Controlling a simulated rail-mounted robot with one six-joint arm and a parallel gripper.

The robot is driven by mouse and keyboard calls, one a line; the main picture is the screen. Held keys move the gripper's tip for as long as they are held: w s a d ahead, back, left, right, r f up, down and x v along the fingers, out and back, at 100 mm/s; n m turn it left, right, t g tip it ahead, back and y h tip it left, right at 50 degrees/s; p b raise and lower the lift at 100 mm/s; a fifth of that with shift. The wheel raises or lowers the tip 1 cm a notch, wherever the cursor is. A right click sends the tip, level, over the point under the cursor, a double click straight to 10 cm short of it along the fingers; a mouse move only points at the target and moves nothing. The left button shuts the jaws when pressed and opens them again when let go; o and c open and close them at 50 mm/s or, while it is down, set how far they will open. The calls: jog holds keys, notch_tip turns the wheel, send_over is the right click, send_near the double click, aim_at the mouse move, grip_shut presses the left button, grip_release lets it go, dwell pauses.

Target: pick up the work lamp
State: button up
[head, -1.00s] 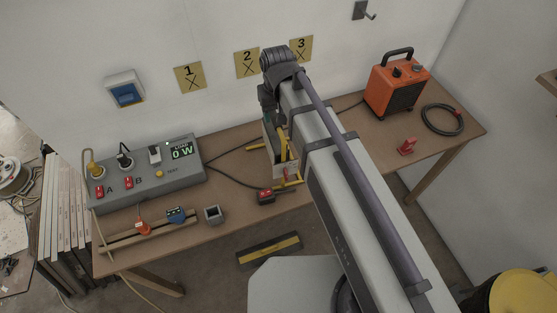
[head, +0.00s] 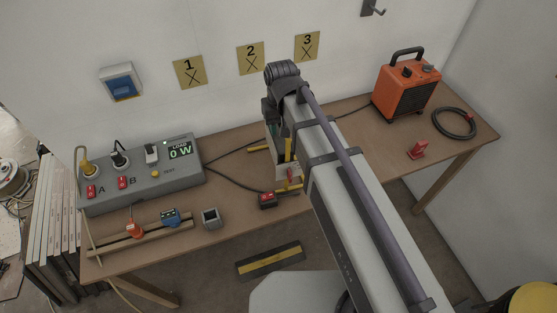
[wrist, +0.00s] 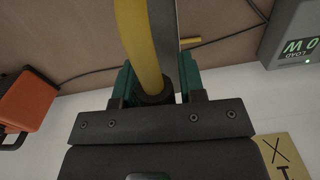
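The work lamp shows in the head view as a yellow post (head: 288,149) on yellow feet (head: 258,149), standing on the bench. My arm hides much of it. In the wrist view its yellow tube (wrist: 138,35) runs close to my gripper (wrist: 156,82), with a dark collar (wrist: 154,96) between the two green fingers. The fingers are apart with the tube in the gap. I cannot tell whether they press on it. In the head view my gripper is over the lamp, mostly hidden by my own arm.
A grey load panel (head: 137,181) stands on the bench's left. A red-and-black block (head: 267,201) lies near the lamp's foot. An orange heater (head: 404,86), a coiled cable (head: 454,123) and a red item (head: 418,150) are to the right. The wall is close behind.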

grip_shut()
dwell(1.0)
